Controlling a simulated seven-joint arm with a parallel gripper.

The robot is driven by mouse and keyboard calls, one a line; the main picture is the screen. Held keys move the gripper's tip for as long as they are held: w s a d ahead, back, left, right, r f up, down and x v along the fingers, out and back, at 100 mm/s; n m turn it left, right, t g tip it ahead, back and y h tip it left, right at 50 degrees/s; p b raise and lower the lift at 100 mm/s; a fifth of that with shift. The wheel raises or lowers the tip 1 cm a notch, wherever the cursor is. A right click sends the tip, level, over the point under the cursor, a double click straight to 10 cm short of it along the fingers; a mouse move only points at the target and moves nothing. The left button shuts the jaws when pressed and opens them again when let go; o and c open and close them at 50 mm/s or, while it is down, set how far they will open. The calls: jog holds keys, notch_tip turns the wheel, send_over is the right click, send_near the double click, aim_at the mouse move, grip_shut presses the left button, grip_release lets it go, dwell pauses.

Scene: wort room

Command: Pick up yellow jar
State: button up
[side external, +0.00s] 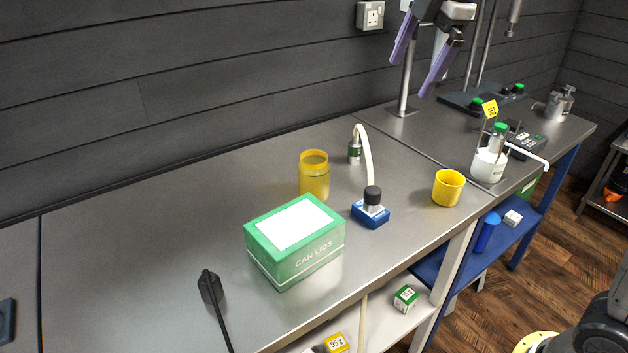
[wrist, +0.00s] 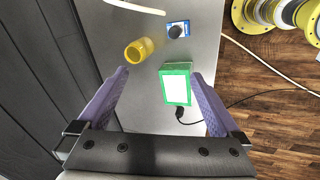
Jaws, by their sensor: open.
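A translucent yellow jar (side external: 314,176) stands upright on the steel bench, behind the green box. It also shows in the wrist view (wrist: 139,50), ahead of the left finger. A smaller opaque yellow cup (side external: 448,187) stands near the bench's front edge to the right. My gripper (side external: 420,78) is high above the bench, up and to the right of the jar in the side view. Its purple fingers are wide apart with nothing between them, as the wrist view (wrist: 160,98) also shows.
A green and white can-lids box (side external: 295,241) sits in front of the jar. A blue device with a black knob (side external: 371,208) and a curved hose (side external: 366,157) stand right of it. The bench's left side is mostly clear.

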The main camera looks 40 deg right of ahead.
jog(key=w+a+f+n+g, duration=0.15)
jog(key=w+f, duration=0.25)
jog(key=w, duration=0.5)
jog(key=n+g, duration=0.1)
jog(key=n, duration=0.1)
send_over(314, 182)
jog(key=w+d, duration=0.3)
notch_tip(314, 182, down, 15)
jog(key=shift+n+g, duration=0.25)
jog(key=shift+g, duration=0.5)
jog(key=f, duration=0.4)
jog(key=a+f, duration=0.1)
jog(key=f, duration=0.1)
jog(key=shift+f, duration=3.8)
jog(key=shift+c, duration=0.3)
jog(key=c, duration=1.2)
